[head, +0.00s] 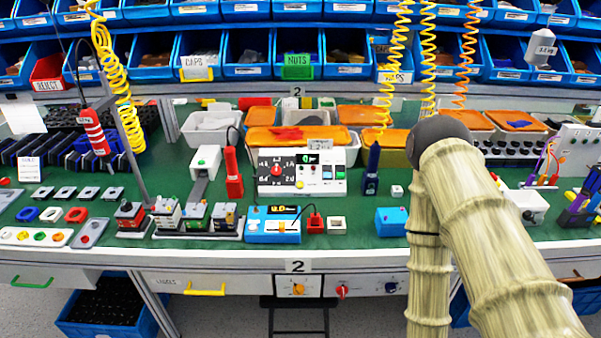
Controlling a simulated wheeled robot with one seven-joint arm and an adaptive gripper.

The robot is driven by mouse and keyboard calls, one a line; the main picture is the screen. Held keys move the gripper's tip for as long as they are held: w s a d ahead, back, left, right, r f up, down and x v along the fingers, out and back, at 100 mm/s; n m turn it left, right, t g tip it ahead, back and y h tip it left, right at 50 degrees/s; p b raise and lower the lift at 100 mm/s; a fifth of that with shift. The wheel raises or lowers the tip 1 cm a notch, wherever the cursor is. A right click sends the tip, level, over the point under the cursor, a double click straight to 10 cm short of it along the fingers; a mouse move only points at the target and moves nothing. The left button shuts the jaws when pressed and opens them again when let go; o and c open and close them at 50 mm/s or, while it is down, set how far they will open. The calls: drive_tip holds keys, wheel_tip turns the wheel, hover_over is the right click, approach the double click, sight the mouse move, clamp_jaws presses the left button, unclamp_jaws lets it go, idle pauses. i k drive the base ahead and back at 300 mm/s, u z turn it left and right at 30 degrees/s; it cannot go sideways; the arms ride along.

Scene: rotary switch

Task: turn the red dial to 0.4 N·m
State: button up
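A small red dial (342,291) sits on the white front panel below the bench's front edge, right of the centre. Its scale marks and pointer are too small to read. An orange dial (298,290) is to its left and a dark blue dial (391,287) to its right on the same front. My arm (428,270) comes in from the lower right, bends at a dark joint and runs down past the bench edge, right of the blue dial. My gripper is out of the picture below, so its fingers and any contact are hidden.
The green bench top (365,232) carries small devices, including a white control box (335,187) and a blue meter (273,237). A yellow drawer handle (205,291) sticks out left of the dials. A stool (298,303) stands below them. Coiled cables hang above.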

sight(276, 170)
drive_tip(key=z, duration=3.5)
drive_tip(key=k, duration=2.85)
drive_tip(key=u, duration=1.95)
drive_tip(key=i, duration=0.45)
drive_tip(key=u, duration=0.1)
